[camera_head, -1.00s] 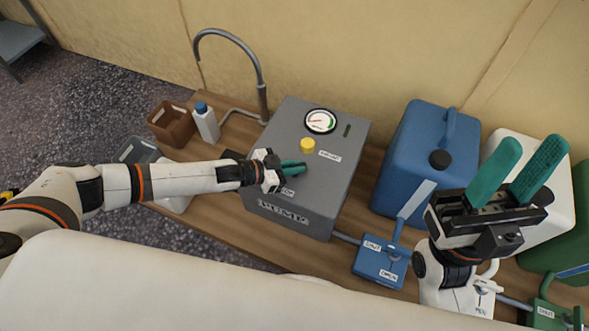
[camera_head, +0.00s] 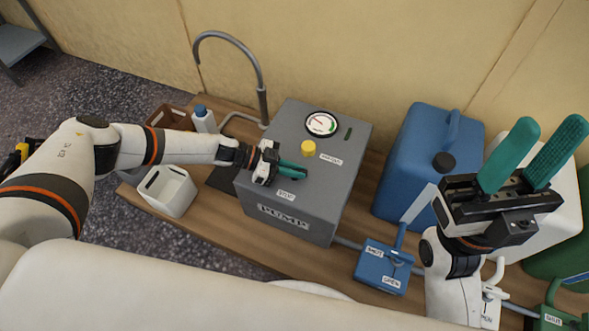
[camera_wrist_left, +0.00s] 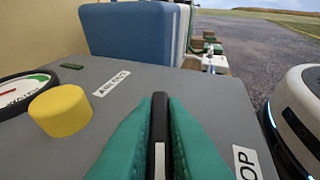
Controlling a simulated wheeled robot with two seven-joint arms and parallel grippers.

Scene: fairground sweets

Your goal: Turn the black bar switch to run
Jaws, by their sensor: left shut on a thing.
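The grey pump box (camera_head: 330,205) stands on the wooden bench, with a STOP label (camera_head: 286,195) near its front edge. My left gripper (camera_head: 295,172) is low over the box top, its green fingers shut on the black bar switch (camera_wrist_left: 159,140). In the left wrist view the bar stands between the fingers with a pale line along its top; in the head view the fingers hide it. A run label cannot be made out. My right gripper (camera_head: 548,130) is open and empty at the right, pointing up.
A yellow button (camera_head: 309,148) and a round gauge (camera_head: 321,123) are on the box behind the gripper. A blue canister (camera_head: 420,150) and a blue valve block (camera_head: 384,268) stand to the right.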

